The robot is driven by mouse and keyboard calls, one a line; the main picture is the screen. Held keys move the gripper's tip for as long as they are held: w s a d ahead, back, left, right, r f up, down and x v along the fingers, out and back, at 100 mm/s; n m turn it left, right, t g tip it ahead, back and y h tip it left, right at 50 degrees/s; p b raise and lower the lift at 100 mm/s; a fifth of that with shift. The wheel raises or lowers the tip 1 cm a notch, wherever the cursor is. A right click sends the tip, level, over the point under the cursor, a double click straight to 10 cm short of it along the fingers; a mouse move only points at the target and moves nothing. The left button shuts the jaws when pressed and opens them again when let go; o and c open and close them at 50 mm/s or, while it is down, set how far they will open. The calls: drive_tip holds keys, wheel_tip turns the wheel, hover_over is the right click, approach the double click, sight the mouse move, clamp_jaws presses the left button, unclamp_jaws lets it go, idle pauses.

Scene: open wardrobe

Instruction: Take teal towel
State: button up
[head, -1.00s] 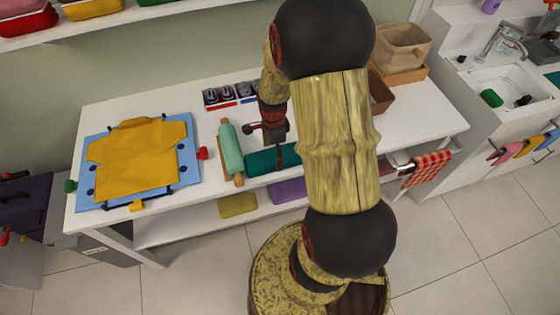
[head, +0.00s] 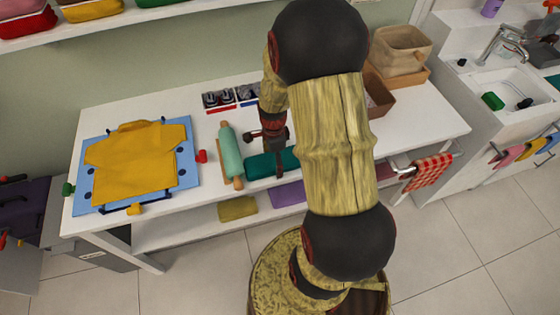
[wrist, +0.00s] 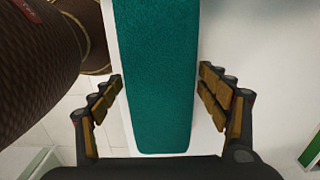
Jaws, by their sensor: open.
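The teal towel (head: 262,165) lies folded in a long strip on the white table, near its front edge. In the wrist view the teal towel (wrist: 156,75) runs up the middle of the picture, between my fingers. My gripper (wrist: 167,95) is open, with a finger on each side of the towel and a gap at both sides. In the head view my gripper (head: 277,158) is over the towel, and my arm hides the towel's right part.
A rolling pin (head: 230,155) with a teal barrel lies just left of the towel. A blue board (head: 187,178) with a yellow shirt (head: 135,165) lies farther left. Small boxes (head: 218,98) stand behind. A brown bin (head: 378,95) stands at the right.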

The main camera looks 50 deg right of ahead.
drive_tip(key=shift+f, duration=0.4)
drive_tip(key=c, duration=0.3)
drive_tip(key=c, duration=0.4)
drive_tip(key=shift+c, duration=0.3)
drive_tip(key=shift+s+f, duration=0.1)
idle(0.4)
drive_tip(key=shift+r+p, duration=2.65)
drive_tip(key=shift+r, duration=0.95)
